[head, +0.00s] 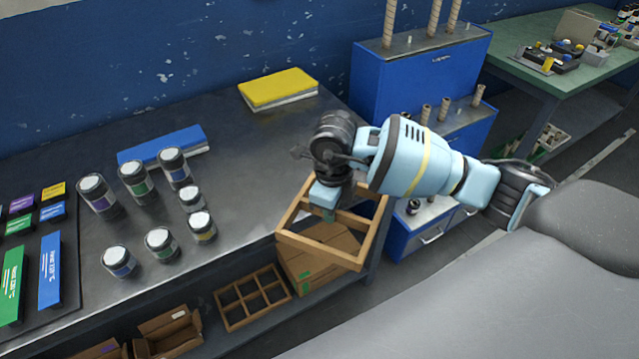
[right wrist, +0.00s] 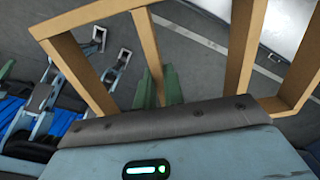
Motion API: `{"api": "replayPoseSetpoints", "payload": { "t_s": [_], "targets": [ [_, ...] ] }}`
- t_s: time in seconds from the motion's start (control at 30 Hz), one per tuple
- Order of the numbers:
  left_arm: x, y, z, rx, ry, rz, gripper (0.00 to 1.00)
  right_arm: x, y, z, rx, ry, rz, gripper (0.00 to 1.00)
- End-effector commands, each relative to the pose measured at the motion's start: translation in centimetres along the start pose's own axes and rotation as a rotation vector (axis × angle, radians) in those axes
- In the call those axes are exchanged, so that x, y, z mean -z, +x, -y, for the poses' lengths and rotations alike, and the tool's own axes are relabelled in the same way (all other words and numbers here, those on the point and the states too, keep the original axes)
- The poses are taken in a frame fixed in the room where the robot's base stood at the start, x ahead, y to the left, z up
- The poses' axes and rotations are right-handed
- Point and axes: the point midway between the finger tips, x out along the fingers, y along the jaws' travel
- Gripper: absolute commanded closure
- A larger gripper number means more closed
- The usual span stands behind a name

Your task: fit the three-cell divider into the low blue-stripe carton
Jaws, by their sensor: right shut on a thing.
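My right gripper (head: 329,208) is shut on the wooden divider (head: 318,250), a light-brown open frame with slats. It holds the divider tilted, in the air just off the front right edge of the dark bench. In the right wrist view the green fingers (right wrist: 158,92) close around one slat of the divider (right wrist: 240,50). The gripper body hides part of the frame. A brown carton (head: 300,285) with a green mark sits on the lower shelf behind and below the divider. I cannot make out a blue-stripe carton. My left gripper is not in view.
Several jars (head: 134,181) stand on the bench, with a blue-topped stack (head: 160,144) and a yellow-topped stack (head: 277,88) behind. An open carton (head: 165,335) and a multi-cell wooden divider (head: 252,298) are on the lower shelf. A blue cabinet (head: 420,75) stands beyond.

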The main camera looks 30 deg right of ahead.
Motion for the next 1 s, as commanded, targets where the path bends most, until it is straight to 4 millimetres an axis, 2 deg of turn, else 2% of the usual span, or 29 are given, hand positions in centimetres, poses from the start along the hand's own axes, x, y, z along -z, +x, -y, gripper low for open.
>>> {"api": "replayPoseSetpoints", "payload": {
  "t_s": [0.4,1.0],
  "targets": [
    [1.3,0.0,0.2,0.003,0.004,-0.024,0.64,3.1,2.9,-3.0,0.006,-0.89,-0.007,1.0],
    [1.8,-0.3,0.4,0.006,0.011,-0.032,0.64,7.5,6.0,-7.7,0.001,-2.137,0.006,1.0]
  ]
}}
